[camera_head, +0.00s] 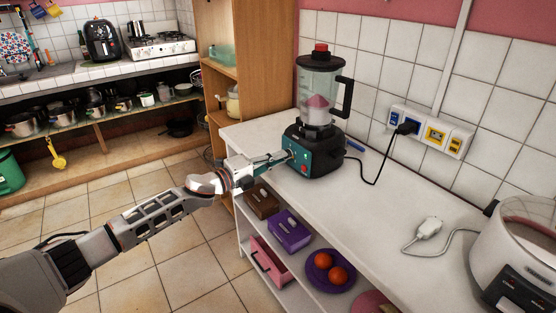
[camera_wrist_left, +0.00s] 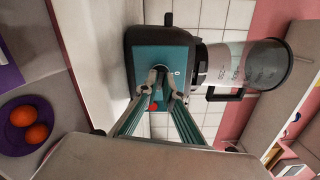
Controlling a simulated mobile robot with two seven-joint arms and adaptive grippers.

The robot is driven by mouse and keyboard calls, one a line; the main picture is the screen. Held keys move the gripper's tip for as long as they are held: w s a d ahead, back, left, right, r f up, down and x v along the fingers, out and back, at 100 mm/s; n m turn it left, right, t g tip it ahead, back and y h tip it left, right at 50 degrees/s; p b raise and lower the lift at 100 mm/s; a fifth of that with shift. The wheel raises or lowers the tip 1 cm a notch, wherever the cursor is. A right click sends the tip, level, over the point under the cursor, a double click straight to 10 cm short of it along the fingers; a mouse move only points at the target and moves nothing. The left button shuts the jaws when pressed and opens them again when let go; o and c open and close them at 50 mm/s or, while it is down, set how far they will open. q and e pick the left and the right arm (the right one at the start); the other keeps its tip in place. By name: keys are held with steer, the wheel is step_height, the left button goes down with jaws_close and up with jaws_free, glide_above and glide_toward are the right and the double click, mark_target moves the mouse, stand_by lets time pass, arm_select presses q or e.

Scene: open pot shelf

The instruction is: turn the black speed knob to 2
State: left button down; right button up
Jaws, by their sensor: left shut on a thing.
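The blender (camera_head: 322,138) stands on the white counter, with a black base, a teal control panel (camera_head: 300,159) and a clear jar. It also shows sideways in the left wrist view, with its teal panel (camera_wrist_left: 158,57) facing me. My left gripper (camera_head: 284,157) reaches the panel from the left. In the left wrist view, the gripper's fingertips (camera_wrist_left: 163,76) are closed together at the panel around the black speed knob. The knob is mostly hidden by the fingers, so I cannot read its setting. A small white mark shows beside them. My right gripper is not in view.
The white counter (camera_head: 375,205) has clear room right of the blender. A black cord runs to the wall sockets (camera_head: 430,131). A white plug (camera_head: 429,227) and a large cooker (camera_head: 520,255) lie further right. Boxes and a purple plate (camera_head: 312,279) sit on the shelf below.

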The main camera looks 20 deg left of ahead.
arm_select(q)
steer(key=shift+f+m, duration=0.15)
steer(key=shift+m, duration=0.95)
steer(key=shift+m+b, duration=0.35)
steer(key=shift+m, duration=0.25)
steer(key=shift+d, duration=0.1)
steer(key=c, duration=2.3)
jaws_free()
steer(key=shift+o, duration=0.6)
steer(key=shift+s+a, duration=0.35)
steer(key=shift+s, duration=0.05)
steer(key=v, duration=1.1)
